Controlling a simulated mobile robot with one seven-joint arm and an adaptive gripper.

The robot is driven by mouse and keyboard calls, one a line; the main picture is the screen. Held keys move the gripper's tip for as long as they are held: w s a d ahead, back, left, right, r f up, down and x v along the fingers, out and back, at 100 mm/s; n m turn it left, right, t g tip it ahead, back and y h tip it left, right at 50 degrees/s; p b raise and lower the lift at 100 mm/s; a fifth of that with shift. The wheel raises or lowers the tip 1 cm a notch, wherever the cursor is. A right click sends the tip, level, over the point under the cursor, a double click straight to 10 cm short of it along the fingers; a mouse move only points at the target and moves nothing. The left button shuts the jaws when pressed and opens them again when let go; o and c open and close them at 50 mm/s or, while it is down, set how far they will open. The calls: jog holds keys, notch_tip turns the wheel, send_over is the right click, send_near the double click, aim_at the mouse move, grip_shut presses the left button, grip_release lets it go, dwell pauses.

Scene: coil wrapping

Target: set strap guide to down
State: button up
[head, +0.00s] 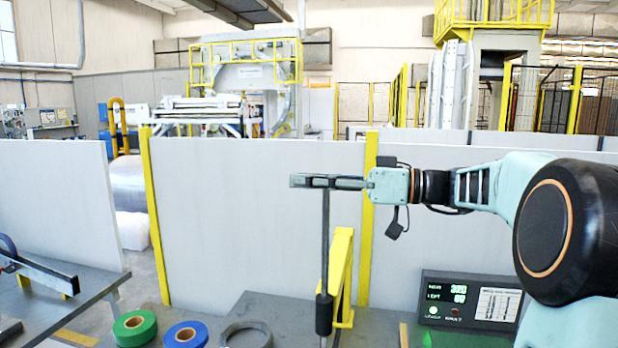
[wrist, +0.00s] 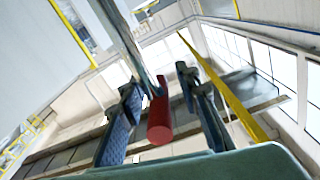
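What looks like the strap guide is a lever with a long dark rod (head: 325,240), standing upright beside a yellow bracket (head: 341,270) on the grey table. A black sleeve (head: 324,314) sits low on the rod. My gripper (head: 302,181) is level at the rod's top end. In the wrist view, a red handle (wrist: 160,120) on the rod lies between the two fingers of my gripper (wrist: 158,86). Gaps show beside the handle, so the fingers look open around it. The handle is hidden in the head view.
A green roll (head: 134,328), a blue roll (head: 185,335) and a grey ring (head: 246,335) lie on the table left of the lever. A control box (head: 468,300) with green digits stands at the right. White panels (head: 240,215) with yellow posts close off the back.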

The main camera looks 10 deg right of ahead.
aim_at(325, 274)
jog(key=shift+c, duration=0.4)
grip_shut()
jog(key=shift+f, duration=0.2)
notch_tip(325, 274, down, 22)
jog(key=b, duration=2.5)
jog(key=shift+f, duration=0.25)
jog(key=shift+o, duration=0.4)
grip_release()
jog(key=shift+r, duration=0.15)
